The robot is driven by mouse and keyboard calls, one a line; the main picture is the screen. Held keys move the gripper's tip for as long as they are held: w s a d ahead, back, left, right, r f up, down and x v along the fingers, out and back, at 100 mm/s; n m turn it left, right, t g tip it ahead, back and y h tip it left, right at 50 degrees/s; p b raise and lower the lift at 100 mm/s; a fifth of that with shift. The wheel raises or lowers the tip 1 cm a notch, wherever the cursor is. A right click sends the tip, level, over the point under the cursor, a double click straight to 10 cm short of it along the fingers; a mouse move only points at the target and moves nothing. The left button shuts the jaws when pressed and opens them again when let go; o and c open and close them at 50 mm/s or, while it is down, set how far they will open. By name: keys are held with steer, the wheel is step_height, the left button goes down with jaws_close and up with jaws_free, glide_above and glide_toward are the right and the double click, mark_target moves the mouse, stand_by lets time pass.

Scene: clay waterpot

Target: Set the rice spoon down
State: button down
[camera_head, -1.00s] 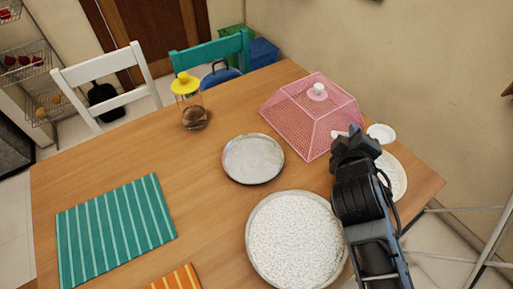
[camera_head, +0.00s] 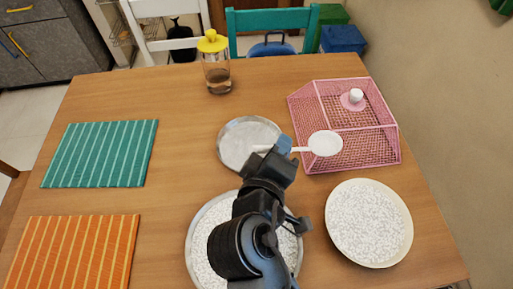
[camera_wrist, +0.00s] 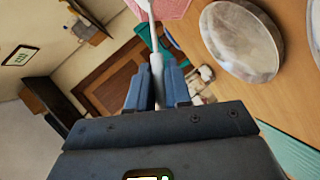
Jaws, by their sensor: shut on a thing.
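The white rice spoon (camera_head: 325,143) is held by its handle in my gripper (camera_head: 283,147), with its round bowl pointing right in the head view. The bowl overlaps the near left part of the pink mesh cover in the picture; I cannot tell its exact height above the table. In the wrist view the spoon's handle (camera_wrist: 156,65) runs up from between the blue fingers of my gripper (camera_wrist: 158,88), which are shut on it. The bowl is cut off at the top of that view.
A metal plate (camera_head: 233,133) lies behind my gripper. A large rice-filled tray (camera_head: 196,235) is partly hidden under my arm. A rice plate (camera_head: 345,255) is at right, near the pink mesh cover (camera_head: 365,150). A yellow-lidded jar (camera_head: 217,75) stands behind. Green (camera_head: 100,154) and orange (camera_head: 72,250) mats lie left.

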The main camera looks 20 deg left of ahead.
steer(key=s+a+n+y, duration=0.1)
steer(key=s+a+y, duration=0.1)
steer(key=s+a, duration=0.5)
steer(key=shift+w+a+f+b, duration=0.1)
steer(key=shift+w+a+f, duration=0.9)
steer(key=shift+a+f, duration=0.8)
steer(key=shift+w+a+f+b, duration=0.15)
steer(key=shift+w+a+f, duration=0.8)
steer(key=shift+a+f, duration=0.85)
steer(key=shift+w+a+f+b, duration=0.1)
steer(key=shift+w+a+f, duration=1.1)
steer(key=shift+f, duration=0.9)
steer(key=shift+s+a, duration=0.2)
steer(key=shift+f, duration=0.15)
steer(key=c, duration=1.1)
jaws_free()
steer(key=shift+o, duration=0.2)
